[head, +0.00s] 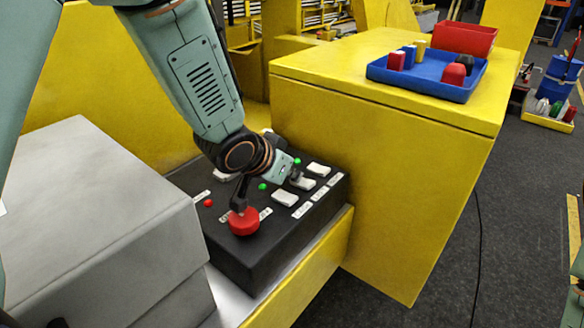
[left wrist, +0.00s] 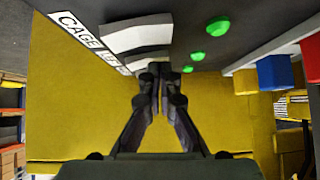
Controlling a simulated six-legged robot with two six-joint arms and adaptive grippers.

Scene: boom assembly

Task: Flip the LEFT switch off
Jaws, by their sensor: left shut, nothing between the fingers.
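The black control box (head: 262,255) carries white rocker switches with small white labels. One switch (head: 285,198) lies nearer the box's front, one (head: 318,170) farther to the right, and one (head: 304,185) between them. The labels are too small to read in the head view, so I cannot tell which switch is LEFT. My left gripper (head: 296,174) is shut and empty, its tips close to the middle switch. In the left wrist view the shut fingertips (left wrist: 157,72) are at a white switch (left wrist: 137,38); I cannot tell if they touch. A label (left wrist: 88,40) there begins with "CAGE".
A red knob (head: 244,222) and green lamps (head: 262,186) are on the box. A grey block (head: 95,215) stands left. A yellow cabinet (head: 400,180) rises close behind and right, bearing a blue tray (head: 430,86) and a red bin (head: 465,38).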

